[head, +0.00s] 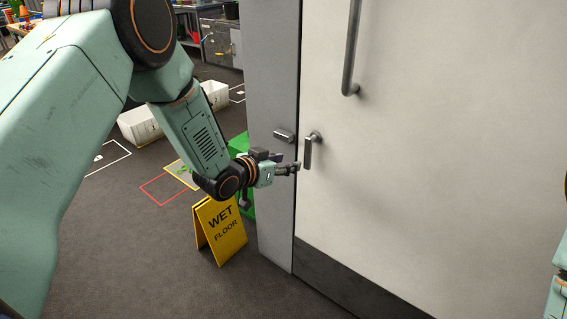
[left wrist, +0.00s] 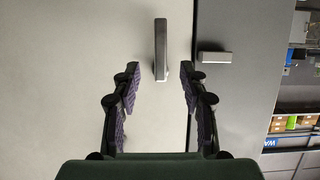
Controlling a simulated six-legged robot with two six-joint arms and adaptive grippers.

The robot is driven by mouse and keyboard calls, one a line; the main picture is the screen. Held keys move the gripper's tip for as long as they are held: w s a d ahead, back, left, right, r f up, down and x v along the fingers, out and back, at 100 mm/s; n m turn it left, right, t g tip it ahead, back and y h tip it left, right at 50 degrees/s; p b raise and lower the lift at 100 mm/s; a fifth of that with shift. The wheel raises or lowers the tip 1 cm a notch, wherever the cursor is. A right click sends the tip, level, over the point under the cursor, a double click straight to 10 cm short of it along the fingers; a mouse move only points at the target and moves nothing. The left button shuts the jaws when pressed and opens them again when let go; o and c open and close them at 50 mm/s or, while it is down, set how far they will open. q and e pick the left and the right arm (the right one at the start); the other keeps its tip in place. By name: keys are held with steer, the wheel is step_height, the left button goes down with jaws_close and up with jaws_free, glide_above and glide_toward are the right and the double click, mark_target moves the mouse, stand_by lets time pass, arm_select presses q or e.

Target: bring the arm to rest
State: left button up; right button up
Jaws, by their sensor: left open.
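My left arm (head: 202,140) reaches in from the left of the head view. My left gripper (head: 297,168) is open in front of a pale door (head: 440,140), close to its grey lever handle (head: 308,153). In the left wrist view, the lever (left wrist: 161,45) hangs upright, and its lower end shows between the two open fingertips (left wrist: 160,72). The fingers are apart and hold nothing. I cannot tell how far the lever is in depth. A piece of my right arm (head: 556,290) shows at the right edge; its gripper is out of view.
The door looks closed against a grey frame (head: 271,60) with a small metal block (head: 284,135). A long pull bar (head: 352,50) is higher on the door. A yellow wet-floor sign (head: 221,230) stands below my forearm, beside a green object (head: 240,145). White bins (head: 140,125) stand behind.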

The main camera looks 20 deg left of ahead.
stand_by(0.4)
arm_select(q)
steer(key=s+a+f+n+g+y, duration=0.1)
steer(key=s+f+n+g+y, duration=0.15)
steer(key=s+f, duration=0.7)
steer(key=s+a+f+n+g+y, duration=0.1)
steer(key=s+f+g, duration=0.4)
steer(key=s, duration=0.7)
steer(key=s+f+g, duration=0.2)
steer(key=s, duration=1)
steer(key=s+f+g+y, duration=0.1)
steer(key=s+f+g, duration=0.2)
steer(key=s, duration=0.9)
steer(key=shift+s+a+f+n, duration=0.2)
steer(key=shift+s+f+n, duration=0.1)
steer(key=shift+n, duration=0.05)
steer(key=shift+r, duration=0.15)
